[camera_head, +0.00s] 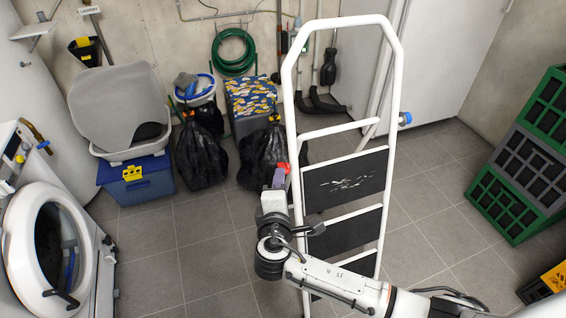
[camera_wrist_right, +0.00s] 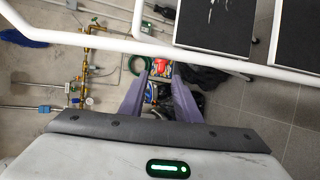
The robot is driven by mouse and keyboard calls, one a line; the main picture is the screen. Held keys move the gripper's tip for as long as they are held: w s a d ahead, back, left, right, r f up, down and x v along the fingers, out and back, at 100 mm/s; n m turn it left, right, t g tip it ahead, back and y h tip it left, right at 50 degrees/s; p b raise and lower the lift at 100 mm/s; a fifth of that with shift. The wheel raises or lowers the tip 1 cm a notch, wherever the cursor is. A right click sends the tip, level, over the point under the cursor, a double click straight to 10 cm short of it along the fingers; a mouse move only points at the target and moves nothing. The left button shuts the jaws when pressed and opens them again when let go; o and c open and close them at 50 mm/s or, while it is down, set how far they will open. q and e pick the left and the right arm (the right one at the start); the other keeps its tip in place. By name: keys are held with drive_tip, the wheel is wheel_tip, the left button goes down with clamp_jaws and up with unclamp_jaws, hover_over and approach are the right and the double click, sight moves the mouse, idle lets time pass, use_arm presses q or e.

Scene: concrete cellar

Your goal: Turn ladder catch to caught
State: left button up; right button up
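The step ladder (camera_head: 396,80) stands upright in the middle of the head view, with a white tube frame and dark treads. It also crosses the top of the right wrist view (camera_wrist_right: 100,43). A small red part (camera_head: 284,167) shows at its left rail, which may be the catch; its setting cannot be read. My right gripper (camera_head: 279,180) is beside that rail, at the red part. In the right wrist view its two fingers (camera_wrist_right: 163,66) are apart, with something red (camera_wrist_right: 160,67) seen between the tips. Whether they touch it cannot be told. My left gripper is out of view.
A blue knob (camera_head: 405,119) shows at the ladder's right side. Black bags (camera_head: 203,155), a blue box (camera_head: 137,182) and a patterned box (camera_head: 250,95) stand behind to the left. A washing machine (camera_head: 50,245) is at left, crates (camera_head: 520,185) at right. Floor tiles between are clear.

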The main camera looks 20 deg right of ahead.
sight(283, 166)
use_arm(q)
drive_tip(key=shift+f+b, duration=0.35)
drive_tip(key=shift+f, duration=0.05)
use_arm(e)
drive_tip(key=x, duration=0.8)
drive_tip(key=shift+w+d+f, duration=0.15)
drive_tip(key=shift+w, duration=0.05)
clamp_jaws()
drive_tip(key=t+b, duration=0.1)
drive_tip(key=b, duration=0.3)
drive_tip(key=shift+f, duration=0.35)
drive_tip(key=shift+r+m+b, duration=0.1)
drive_tip(key=shift+m+b, duration=0.2)
drive_tip(key=shift+b, duration=0.05)
drive_tip(key=shift+r+t, duration=0.15)
drive_tip(key=shift+t, duration=0.15)
drive_tip(key=shift+r, duration=0.15)
unclamp_jaws()
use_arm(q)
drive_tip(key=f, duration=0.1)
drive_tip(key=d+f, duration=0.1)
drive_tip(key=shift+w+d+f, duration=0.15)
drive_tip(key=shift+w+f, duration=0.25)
